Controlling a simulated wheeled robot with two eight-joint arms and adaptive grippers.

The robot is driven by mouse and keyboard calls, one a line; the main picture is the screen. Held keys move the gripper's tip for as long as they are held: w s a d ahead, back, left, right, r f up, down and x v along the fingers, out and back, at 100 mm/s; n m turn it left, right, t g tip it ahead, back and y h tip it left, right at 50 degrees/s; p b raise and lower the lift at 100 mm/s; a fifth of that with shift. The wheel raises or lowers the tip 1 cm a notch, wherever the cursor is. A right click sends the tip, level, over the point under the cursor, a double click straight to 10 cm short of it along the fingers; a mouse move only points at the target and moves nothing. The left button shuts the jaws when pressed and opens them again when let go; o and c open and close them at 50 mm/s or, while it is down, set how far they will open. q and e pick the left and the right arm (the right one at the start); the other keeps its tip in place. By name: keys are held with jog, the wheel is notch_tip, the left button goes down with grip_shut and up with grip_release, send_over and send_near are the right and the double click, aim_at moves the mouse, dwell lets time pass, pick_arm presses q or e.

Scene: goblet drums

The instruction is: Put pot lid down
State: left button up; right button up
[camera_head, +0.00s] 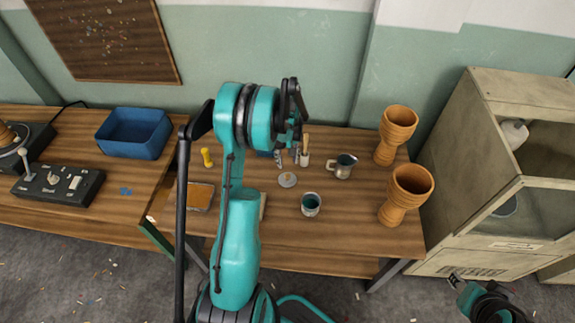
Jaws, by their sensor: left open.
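A small round grey lid-like disc (287,180) lies flat on the wooden table (330,240), with a small knob on top. A grey pot or cup (310,204) with a dark teal inside stands open just to its right and nearer to me. My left gripper (295,128) is open, above the back part of the table, beyond the disc. The teal arm hides part of the table, and I see nothing held in its fingers. My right gripper (456,281) is low at the bottom right, away from the table; its jaws are too small to judge.
A metal jug (342,166) and a brush holder (304,158) stand behind the pot. Two wooden goblet drums (406,194) (396,134) stand at the right. A yellow item (207,157) and tray (197,196) are left. A cabinet (480,170) flanks the table. Front table space is clear.

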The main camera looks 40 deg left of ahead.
pick_arm(q)
jog(key=s+d+r+m+t, duration=0.2)
jog(key=d+r+m, duration=0.1)
jog(key=d+r, duration=0.5)
jog(key=s+d+r+m+t, duration=0.1)
jog(key=s+d+r+m, duration=0.15)
jog(key=d+r, duration=0.55)
jog(key=s+d+r+m+t, duration=0.4)
jog(key=s+d+r+m, duration=0.2)
jog(key=s+d, duration=0.3)
jog(key=s+m, duration=0.1)
jog(key=s, duration=0.1)
jog(key=shift+s+d+p, duration=0.15)
jog(key=shift+s+p, duration=0.2)
